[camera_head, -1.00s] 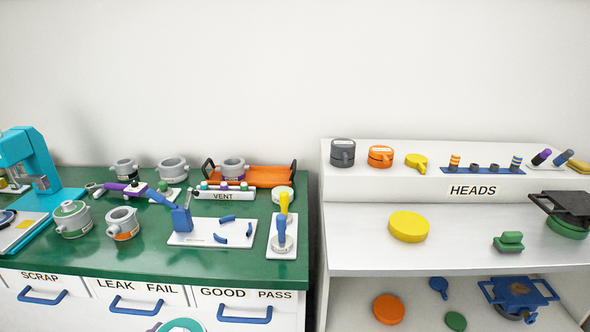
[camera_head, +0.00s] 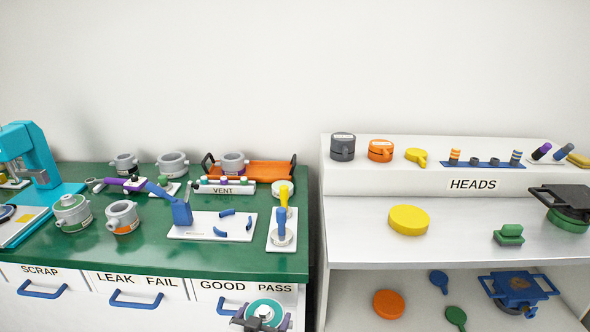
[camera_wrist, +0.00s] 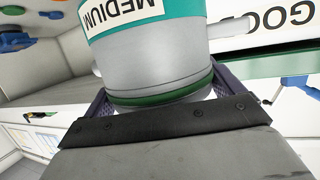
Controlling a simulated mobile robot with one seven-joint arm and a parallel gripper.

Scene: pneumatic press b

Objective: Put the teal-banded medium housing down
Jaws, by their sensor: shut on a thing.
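The teal-banded medium housing (camera_wrist: 155,60) fills the middle of the wrist view. It is a grey cylinder with a teal band marked MEDIUM, a side stub and a green ring near my gripper. My gripper (camera_wrist: 155,100) is shut on it, with a finger on each side. In the head view, the housing's round teal-rimmed end (camera_head: 266,310) and my gripper (camera_head: 262,320) show at the bottom edge, in front of the GOOD PASS drawer. The housing is held in the air, clear of the green bench top (camera_head: 150,245).
Other grey housings (camera_head: 72,213) (camera_head: 122,217) stand on the bench left of a white board (camera_head: 205,230). An orange tray (camera_head: 270,173) is at the back. A teal press (camera_head: 35,165) stands at left. The white shelf (camera_head: 460,245) at right holds yellow and green parts.

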